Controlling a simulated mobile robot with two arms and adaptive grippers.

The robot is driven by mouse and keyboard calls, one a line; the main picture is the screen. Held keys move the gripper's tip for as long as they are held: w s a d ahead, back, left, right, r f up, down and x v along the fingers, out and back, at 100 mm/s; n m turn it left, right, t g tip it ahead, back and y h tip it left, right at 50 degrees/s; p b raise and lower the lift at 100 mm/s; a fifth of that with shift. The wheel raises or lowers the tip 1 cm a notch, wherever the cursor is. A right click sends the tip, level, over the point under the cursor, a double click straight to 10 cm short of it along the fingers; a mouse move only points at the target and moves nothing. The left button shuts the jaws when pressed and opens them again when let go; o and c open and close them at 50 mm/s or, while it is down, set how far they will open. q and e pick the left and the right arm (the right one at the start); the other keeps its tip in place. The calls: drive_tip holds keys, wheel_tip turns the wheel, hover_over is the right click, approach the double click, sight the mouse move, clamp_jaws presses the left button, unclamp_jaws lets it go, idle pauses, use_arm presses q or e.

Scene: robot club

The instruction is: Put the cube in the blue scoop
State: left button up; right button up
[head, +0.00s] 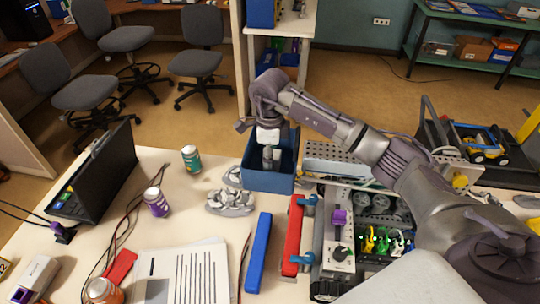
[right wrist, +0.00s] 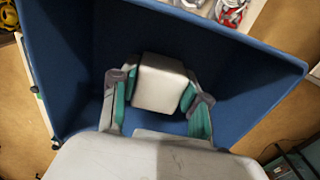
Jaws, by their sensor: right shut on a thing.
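The blue scoop (head: 268,182) is a deep blue open container at the table's back edge. In the right wrist view its blue walls (right wrist: 240,60) surround the view of the fingers. My right gripper (head: 271,157) reaches down into the scoop's opening from above. It is shut on the white-grey cube (right wrist: 160,84), which sits between its two green-padded fingers. The cube appears within the scoop's walls; I cannot tell if it touches the bottom. In the head view the cube cannot be made out. My left gripper is not in view.
Grey tangled parts (head: 231,203) lie left of the scoop. A blue bar (head: 258,252) and a red-handled rack (head: 294,235) lie in front.

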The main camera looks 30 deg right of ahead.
drive_tip(key=shift+f, duration=0.55)
drive_tip(key=shift+f, duration=0.2)
drive_tip(key=o, duration=1.1)
drive_tip(key=shift+r, duration=0.1)
